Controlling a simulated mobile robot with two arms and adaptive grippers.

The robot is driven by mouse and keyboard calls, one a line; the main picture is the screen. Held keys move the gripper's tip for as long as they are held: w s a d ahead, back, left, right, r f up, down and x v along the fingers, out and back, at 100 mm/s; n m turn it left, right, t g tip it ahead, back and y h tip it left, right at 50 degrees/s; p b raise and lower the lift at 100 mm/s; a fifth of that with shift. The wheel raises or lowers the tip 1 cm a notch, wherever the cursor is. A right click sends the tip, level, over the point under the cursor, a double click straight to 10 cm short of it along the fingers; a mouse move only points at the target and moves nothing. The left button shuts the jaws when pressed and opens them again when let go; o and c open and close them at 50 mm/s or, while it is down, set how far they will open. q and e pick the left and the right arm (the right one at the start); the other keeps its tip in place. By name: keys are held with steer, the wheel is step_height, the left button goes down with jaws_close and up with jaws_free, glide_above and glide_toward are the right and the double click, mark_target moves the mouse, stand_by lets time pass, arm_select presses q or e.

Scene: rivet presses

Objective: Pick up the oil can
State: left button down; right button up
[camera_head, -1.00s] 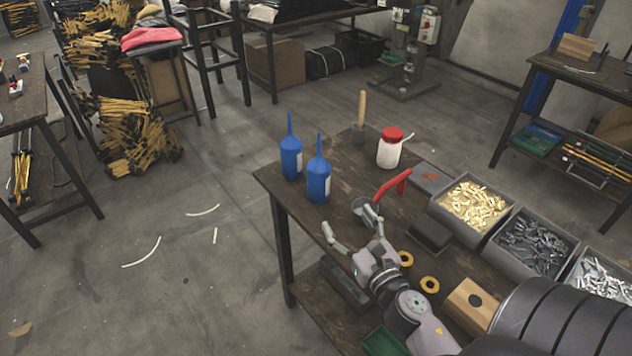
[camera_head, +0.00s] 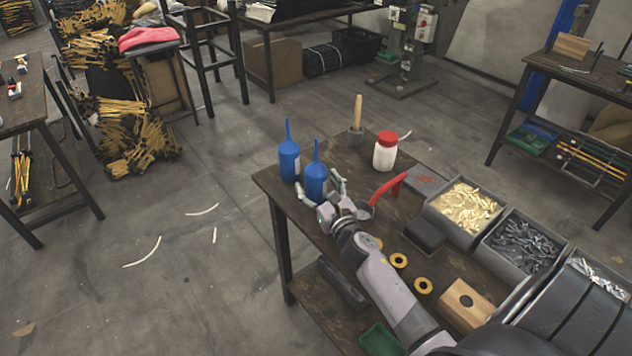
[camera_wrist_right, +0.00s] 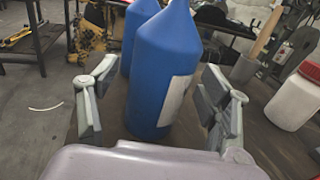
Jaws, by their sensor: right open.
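Two blue bottle-shaped oil cans with thin pointed spouts stand upright on the dark table at its far left corner. The nearer oil can (camera_head: 315,180) also fills the middle of the right wrist view (camera_wrist_right: 160,75). The farther oil can (camera_head: 289,162) stands behind it and is partly hidden by it in the wrist view (camera_wrist_right: 137,30). My right gripper (camera_head: 320,191) is open, with its fingers spread to either side of the nearer can's lower body. In the wrist view the fingers (camera_wrist_right: 157,110) show a gap on both sides of the can. My left gripper is not in view.
A red-handled item (camera_head: 386,188) lies right of my gripper. Bins of metal parts (camera_head: 462,207) line the table's right side. Open floor lies left.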

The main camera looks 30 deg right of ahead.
steer(key=shift+w+d, duration=0.1)
steer(key=shift+w, duration=0.6)
steer(key=shift+c, duration=0.4)
steer(key=c, duration=1.4)
